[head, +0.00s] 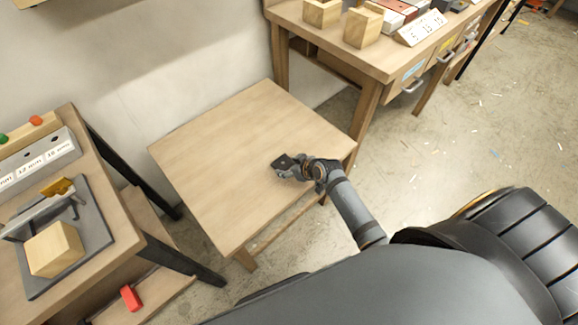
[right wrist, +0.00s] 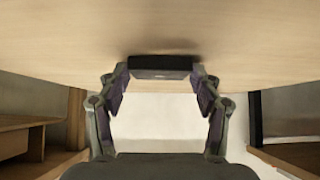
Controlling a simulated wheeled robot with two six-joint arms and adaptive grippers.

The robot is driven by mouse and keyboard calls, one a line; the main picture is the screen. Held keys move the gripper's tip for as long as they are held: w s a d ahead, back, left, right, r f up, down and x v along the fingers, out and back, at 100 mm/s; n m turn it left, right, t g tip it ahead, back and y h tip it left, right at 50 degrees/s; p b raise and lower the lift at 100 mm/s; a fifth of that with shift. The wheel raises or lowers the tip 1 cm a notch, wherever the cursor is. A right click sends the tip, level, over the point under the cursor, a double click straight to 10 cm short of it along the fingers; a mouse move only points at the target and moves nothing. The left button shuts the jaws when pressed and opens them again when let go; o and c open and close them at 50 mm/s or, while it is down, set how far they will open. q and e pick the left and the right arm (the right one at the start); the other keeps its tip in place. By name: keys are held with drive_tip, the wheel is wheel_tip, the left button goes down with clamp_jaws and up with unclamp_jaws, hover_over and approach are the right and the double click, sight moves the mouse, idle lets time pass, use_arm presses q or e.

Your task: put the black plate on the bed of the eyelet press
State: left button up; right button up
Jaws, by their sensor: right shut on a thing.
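The black plate (head: 284,161) is a small dark piece at the tip of my right gripper (head: 287,167), over the middle table's right part. In the right wrist view the plate (right wrist: 160,67) sits between the two fingertips of my right gripper (right wrist: 160,80), which is shut on it. The plate is close to the tabletop; I cannot tell whether it touches. A device with a dark grey base (head: 92,243), a metal arm and a wooden block stands on the left bench; I cannot tell for certain that it is the eyelet press. My left gripper is not in view.
The middle table (head: 215,150) is otherwise bare. The back-right bench (head: 390,60) holds wooden blocks (head: 362,28) and a label stand (head: 421,28). A gap separates the left bench from the middle table.

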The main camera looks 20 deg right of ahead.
drive_tip(key=shift+f, duration=0.15)
drive_tip(key=o, duration=1.2)
drive_tip(key=shift+o, duration=0.2)
